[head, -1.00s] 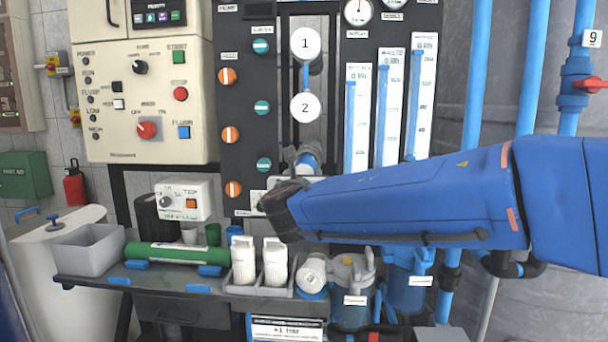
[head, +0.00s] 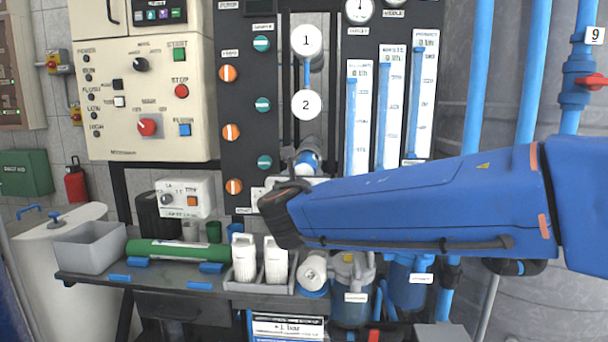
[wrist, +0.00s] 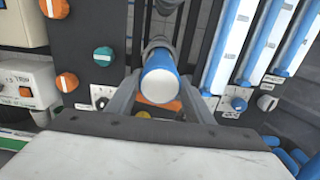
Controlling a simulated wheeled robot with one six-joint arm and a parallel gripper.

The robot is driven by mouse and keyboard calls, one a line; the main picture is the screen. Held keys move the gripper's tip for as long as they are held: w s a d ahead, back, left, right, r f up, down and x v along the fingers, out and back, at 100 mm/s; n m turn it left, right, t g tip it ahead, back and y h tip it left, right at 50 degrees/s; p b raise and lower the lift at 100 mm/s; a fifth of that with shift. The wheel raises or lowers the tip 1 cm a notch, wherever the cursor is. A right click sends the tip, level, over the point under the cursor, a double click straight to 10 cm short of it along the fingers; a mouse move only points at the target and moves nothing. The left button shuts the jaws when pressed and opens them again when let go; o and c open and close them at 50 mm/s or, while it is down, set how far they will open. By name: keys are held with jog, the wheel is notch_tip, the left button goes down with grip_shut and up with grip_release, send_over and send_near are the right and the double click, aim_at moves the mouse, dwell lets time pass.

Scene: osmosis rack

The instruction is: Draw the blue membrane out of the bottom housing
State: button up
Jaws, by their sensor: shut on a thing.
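The blue membrane (wrist: 161,78) is a blue cylinder with a white round end, facing the camera in the wrist view. Its far end lies in the grey mouth of the bottom housing (wrist: 159,47); how deep is hidden. In the head view the membrane (head: 308,163) shows below the grey housing (head: 312,143). My gripper (wrist: 160,92) has a finger on each side of the membrane and is shut on it. In the head view my blue arm covers most of the gripper.
Two housings above have white caps marked 1 (head: 306,41) and 2 (head: 306,104). Flow tubes (head: 384,115) stand close on the right, valve knobs (head: 232,132) on the left. A bench below holds a green tube (head: 180,250), a grey bin (head: 90,248) and white cartridges (head: 243,259).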

jog(key=shift+s, duration=0.75)
jog(key=o, duration=1.3)
